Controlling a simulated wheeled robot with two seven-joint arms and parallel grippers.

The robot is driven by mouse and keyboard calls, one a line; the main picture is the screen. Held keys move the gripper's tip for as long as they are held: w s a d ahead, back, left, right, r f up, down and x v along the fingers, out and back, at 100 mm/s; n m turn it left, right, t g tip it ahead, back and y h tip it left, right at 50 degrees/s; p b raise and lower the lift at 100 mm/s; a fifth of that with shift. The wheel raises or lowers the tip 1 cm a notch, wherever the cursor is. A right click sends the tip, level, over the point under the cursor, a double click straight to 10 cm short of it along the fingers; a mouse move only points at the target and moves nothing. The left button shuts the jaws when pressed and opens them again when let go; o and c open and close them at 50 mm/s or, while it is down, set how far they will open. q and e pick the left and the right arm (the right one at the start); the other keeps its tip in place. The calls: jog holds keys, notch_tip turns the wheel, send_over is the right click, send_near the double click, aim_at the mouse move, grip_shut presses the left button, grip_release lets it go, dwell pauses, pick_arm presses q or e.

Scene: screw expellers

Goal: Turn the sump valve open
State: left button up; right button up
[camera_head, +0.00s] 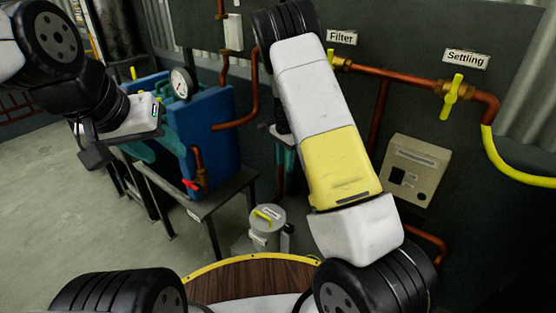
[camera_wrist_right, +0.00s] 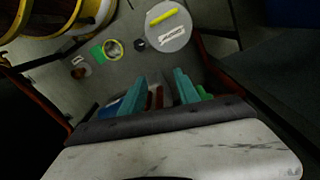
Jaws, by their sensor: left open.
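A grey round can (camera_head: 266,238) stands on the floor with a yellow bar handle (camera_head: 263,216) and a small label on its lid; the label is too small to read. In the right wrist view its lid (camera_wrist_right: 168,36) and yellow handle (camera_wrist_right: 164,17) show beyond the fingers. My right gripper (camera_head: 285,155) hangs above and behind the can in the picture, mostly hidden by my arm. Its teal fingers (camera_wrist_right: 157,92) are apart, and I see nothing clearly held. My left gripper (camera_head: 160,148) is open beside the blue press, away from the can.
A blue press (camera_head: 212,125) with a gauge (camera_head: 182,83) and a red valve handle (camera_head: 190,184) stands on a metal table (camera_head: 205,203). Yellow valves marked Filter (camera_head: 337,60) and Settling (camera_head: 457,90) sit on copper pipes. A wooden round top (camera_head: 250,280) is in front.

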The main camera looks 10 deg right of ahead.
jog(key=s+a, duration=0.1)
jog(key=s, duration=0.5)
jog(key=shift+s+a+r, duration=0.2)
jog(key=shift+s+r, duration=0.15)
jog(key=shift+s, duration=0.05)
jog(key=shift+r, duration=0.1)
jog(key=s+r+n+t+y, duration=0.1)
jog(key=s+r+n+y, duration=0.3)
jog(key=r, duration=0.8)
jog(key=s+d+r+n+t, duration=0.1)
jog(key=s+r+n, duration=0.3)
jog(key=s+r, duration=0.4)
jog(key=s+d+r+n+t+h, duration=0.1)
jog(key=s+r+n+t, duration=0.3)
jog(key=s+r, duration=0.4)
jog(key=s, duration=0.5)
jog(key=shift+s+r+n+h, duration=0.3)
jog(key=shift+s+r, duration=0.05)
